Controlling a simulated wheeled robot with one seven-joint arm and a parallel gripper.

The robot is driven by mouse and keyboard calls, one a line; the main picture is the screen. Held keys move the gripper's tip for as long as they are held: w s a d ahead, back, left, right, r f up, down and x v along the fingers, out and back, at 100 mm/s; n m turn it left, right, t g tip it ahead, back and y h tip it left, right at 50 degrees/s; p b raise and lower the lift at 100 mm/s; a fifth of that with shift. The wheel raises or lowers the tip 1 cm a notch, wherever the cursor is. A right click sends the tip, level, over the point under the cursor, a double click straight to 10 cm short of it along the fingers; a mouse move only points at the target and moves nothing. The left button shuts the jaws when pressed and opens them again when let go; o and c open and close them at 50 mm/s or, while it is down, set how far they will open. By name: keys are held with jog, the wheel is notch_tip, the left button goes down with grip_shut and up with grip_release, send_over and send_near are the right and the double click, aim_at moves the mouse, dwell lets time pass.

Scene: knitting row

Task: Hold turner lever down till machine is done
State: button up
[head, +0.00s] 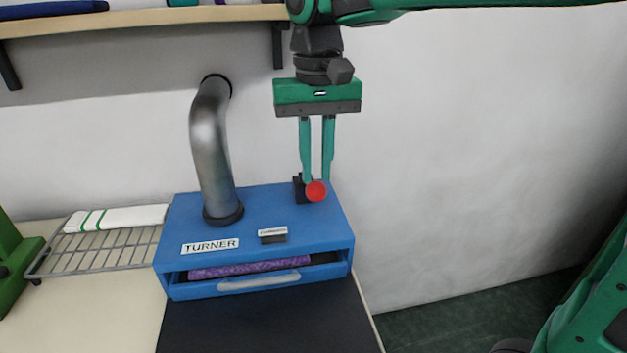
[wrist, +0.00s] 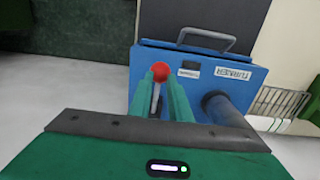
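The turner (head: 265,212) is a blue box with a white "TURNER" label and a metal pipe rising from its top. Its lever, with a red ball knob (head: 316,191), is at the top right by a black mount. My gripper (head: 318,178) points down at the lever, its two green fingers a small gap apart. In the wrist view, the red knob (wrist: 160,70) shows just beyond the fingertips, with the grey lever rod between the fingers. Whether the fingers press on the lever I cannot tell. A purple patterned piece (head: 250,268) lies in the front drawer (head: 250,285).
A wire rack (head: 95,262) with a white, green-striped cloth (head: 116,217) stands left of the turner. A small dark display (head: 273,236) sits on the turner's top. A dark mat (head: 265,325) lies in front. A shelf (head: 150,17) hangs above.

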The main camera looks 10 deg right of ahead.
aim_at(316, 182)
jog(key=shift+f, duration=1.7)
jog(key=shift+s+f, duration=0.15)
jog(key=shift+f, duration=0.6)
jog(key=shift+s+f, duration=0.1)
jog(key=shift+f, duration=0.65)
jog(key=shift+r, duration=0.1)
dwell(0.6)
notch_tip(316, 182, up, 13)
dwell(1.5)
